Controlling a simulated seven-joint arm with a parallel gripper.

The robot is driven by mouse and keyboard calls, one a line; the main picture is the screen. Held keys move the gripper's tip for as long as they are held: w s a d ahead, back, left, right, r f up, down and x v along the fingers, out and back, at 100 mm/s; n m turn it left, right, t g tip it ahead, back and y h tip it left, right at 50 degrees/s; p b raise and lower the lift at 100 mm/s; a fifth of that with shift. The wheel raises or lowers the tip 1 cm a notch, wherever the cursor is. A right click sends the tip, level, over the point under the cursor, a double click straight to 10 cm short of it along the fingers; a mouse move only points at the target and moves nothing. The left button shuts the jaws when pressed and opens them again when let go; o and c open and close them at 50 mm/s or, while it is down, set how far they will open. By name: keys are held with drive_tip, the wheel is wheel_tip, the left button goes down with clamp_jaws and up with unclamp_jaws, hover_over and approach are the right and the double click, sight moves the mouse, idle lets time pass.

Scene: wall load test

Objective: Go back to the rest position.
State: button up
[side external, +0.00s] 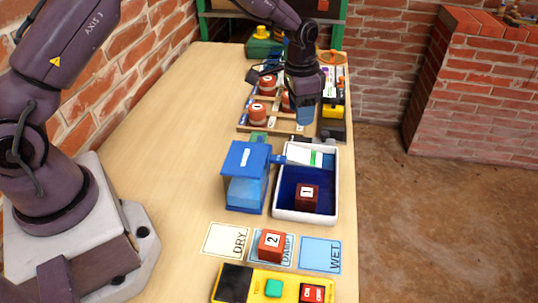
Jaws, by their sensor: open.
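My gripper (305,113) hangs at the far part of the table, pointing down over the wooden rack (252,128). It is seen from a distance and its fingertips are small in the picture. I see nothing carried by it, though a blue patch shows at its lower end. Whether it touches the rack cannot be told. A red block marked 1 (307,196) sits in the blue-lined white tray. A red block marked 2 (271,245) sits on the DAMP card (287,256).
The white tray (334,170) and a blue box (245,165) stand mid-table. DRY (224,239) and WET (321,254) cards flank the DAMP card. A yellow meter (262,286) lies in front. Several red pieces stand in the rack. The table's left side (160,150) is clear beside the brick wall.

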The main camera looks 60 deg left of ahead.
drive_tip(key=s+r+n+t, duration=0.2)
drive_tip(key=s+r, duration=0.8)
drive_tip(key=s, duration=0.4)
drive_tip(key=s+a+r+n+t, duration=0.1)
drive_tip(key=s+r+n+t, duration=0.1)
drive_tip(key=s+r, duration=0.9)
drive_tip(key=shift+s+n+t+y, duration=0.4)
drive_tip(key=shift+s+t, duration=0.2)
drive_tip(key=shift+s, duration=1.45)
